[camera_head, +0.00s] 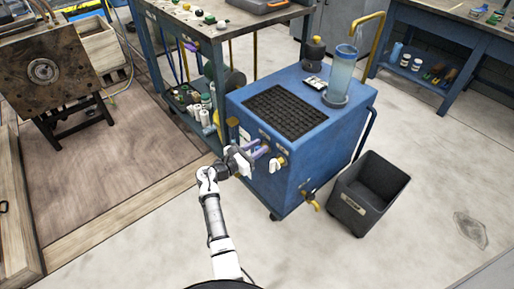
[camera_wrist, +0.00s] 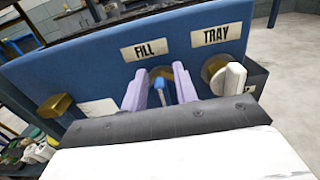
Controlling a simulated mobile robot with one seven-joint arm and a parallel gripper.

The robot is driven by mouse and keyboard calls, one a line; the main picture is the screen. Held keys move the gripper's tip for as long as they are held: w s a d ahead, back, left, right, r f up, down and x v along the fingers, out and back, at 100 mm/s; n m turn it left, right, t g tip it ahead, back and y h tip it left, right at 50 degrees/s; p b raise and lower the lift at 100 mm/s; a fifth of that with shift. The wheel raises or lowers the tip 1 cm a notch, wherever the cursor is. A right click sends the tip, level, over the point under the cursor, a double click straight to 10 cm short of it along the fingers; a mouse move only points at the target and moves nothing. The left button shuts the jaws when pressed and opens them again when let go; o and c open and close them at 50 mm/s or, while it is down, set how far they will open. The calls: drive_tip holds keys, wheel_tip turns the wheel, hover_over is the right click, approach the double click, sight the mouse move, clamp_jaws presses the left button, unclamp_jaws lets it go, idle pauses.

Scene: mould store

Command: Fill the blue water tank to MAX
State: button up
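The blue cabinet (camera_head: 322,150) stands mid-floor with a black grille on top. A clear bluish cylinder (camera_head: 341,72) stands on its back right corner below a yellow spout (camera_head: 368,17); its level and any MAX mark are too small to read. On the front, a FILL label (camera_wrist: 144,50) sits above a small blue handle (camera_wrist: 162,77), and a TRAY label (camera_wrist: 216,35) above a white knob (camera_wrist: 234,79). My gripper (camera_head: 262,150) is at the cabinet front. Its lavender fingers (camera_wrist: 160,88) are open on either side of the blue handle, with gaps visible.
A dark grey bin (camera_head: 370,195) stands right of the cabinet, near a low yellow tap (camera_head: 312,203). A workbench with a lower shelf of bottles (camera_head: 205,115) stands behind left. Another bench (camera_head: 455,40) is at the back right. Floor in front is clear.

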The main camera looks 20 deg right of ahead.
clamp_jaws()
drive_tip(key=m, duration=0.2)
drive_tip(key=s+m+b, duration=0.1)
drive_tip(key=m, duration=0.2)
drive_tip(key=shift+d+f, duration=0.15)
drive_tip(key=shift+d, duration=0.05)
drive_tip(key=shift+o, duration=0.8)
unclamp_jaws()
